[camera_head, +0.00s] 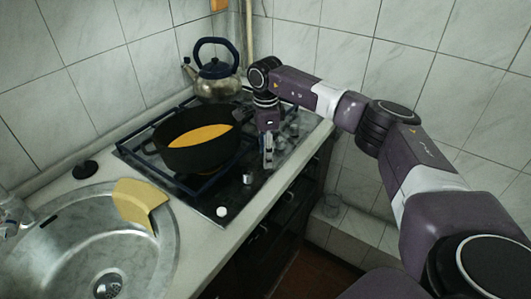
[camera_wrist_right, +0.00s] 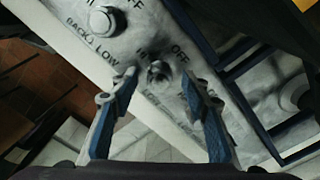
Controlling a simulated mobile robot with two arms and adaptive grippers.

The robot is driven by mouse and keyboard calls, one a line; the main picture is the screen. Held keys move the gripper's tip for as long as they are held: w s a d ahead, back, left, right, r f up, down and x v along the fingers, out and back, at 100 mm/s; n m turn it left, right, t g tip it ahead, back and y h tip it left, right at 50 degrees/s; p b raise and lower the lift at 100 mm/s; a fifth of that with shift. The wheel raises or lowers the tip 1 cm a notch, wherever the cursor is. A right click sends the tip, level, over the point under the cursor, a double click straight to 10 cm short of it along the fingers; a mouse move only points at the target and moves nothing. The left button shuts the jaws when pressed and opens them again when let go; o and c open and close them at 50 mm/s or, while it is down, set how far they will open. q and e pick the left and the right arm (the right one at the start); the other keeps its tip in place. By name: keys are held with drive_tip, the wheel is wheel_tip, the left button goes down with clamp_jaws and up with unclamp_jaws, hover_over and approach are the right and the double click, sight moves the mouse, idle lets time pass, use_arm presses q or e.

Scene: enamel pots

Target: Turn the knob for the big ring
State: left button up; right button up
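The stove (camera_head: 235,200) has a dark glossy top with a row of knobs along its front edge. Light knobs (camera_head: 247,179) and (camera_head: 222,211) show clearly in the head view. My right gripper (camera_head: 267,158) points down over the knob row, farther back. In the right wrist view its blue-sided fingers (camera_wrist_right: 160,82) are open. A small dark metallic knob (camera_wrist_right: 158,72) lies between the fingertips in the picture; I cannot tell whether they touch it. A paler round knob (camera_wrist_right: 103,20) is at upper left, near printed "LOW" and "OFF" marks. My left gripper is not in view.
A black pot (camera_head: 197,152) with yellow contents sits on the grate, with an orange patch beneath. A kettle (camera_head: 217,82) stands behind it. A steel sink (camera_head: 85,250) with a yellow cloth-like piece (camera_head: 140,198) on its rim is at left. Tiled walls close the back.

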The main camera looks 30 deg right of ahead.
drive_tip(key=shift+r, duration=0.2)
wheel_tip(320, 180, up, 12)
drive_tip(key=shift+f, duration=0.25)
idle(0.6)
